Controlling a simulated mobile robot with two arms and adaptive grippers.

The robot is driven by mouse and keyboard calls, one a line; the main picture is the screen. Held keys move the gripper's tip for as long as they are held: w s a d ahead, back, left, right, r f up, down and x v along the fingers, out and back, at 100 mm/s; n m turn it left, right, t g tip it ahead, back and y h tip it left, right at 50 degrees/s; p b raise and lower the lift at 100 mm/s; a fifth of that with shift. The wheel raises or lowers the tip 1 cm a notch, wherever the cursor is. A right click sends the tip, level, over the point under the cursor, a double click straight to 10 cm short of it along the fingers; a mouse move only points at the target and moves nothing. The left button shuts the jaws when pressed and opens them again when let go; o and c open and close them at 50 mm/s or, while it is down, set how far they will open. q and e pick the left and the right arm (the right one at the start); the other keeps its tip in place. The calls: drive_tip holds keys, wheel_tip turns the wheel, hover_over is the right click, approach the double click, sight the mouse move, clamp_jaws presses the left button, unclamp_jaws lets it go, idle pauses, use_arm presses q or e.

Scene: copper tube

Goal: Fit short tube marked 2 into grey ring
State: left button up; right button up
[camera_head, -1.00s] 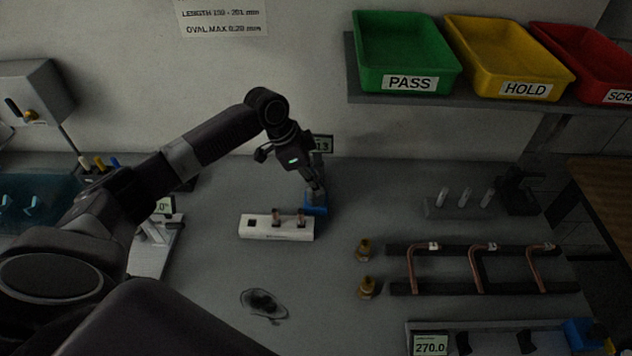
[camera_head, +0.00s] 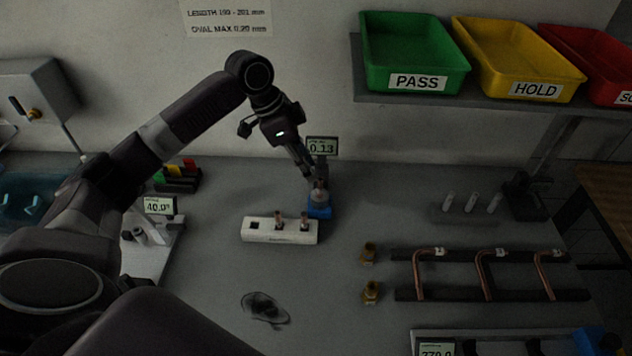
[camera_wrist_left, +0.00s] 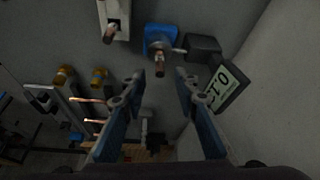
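A short copper tube (camera_head: 320,184) stands in the grey ring (camera_head: 319,198) on the blue gauge base (camera_head: 319,212). The tube (camera_wrist_left: 160,69) and ring (camera_wrist_left: 157,46) also show in the left wrist view. The number on the tube is not readable. My left gripper (camera_head: 311,174) is just above the tube. In the left wrist view its fingers (camera_wrist_left: 160,78) are apart, with nothing held between them. A white block (camera_head: 280,238) to the left holds two more short copper tubes (camera_head: 278,217) and has one empty hole. My right gripper is not in view.
The gauge display (camera_head: 322,147) reads 0.13 behind the ring. Two brass fittings (camera_head: 370,291) and a dark rack (camera_head: 452,294) with bent copper tubes lie to the right. A shelf above holds green (camera_head: 415,60), yellow and red trays. The front middle table is clear except a dark stain.

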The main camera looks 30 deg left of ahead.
use_arm(q)
drive_tip(key=shift+v, duration=2)
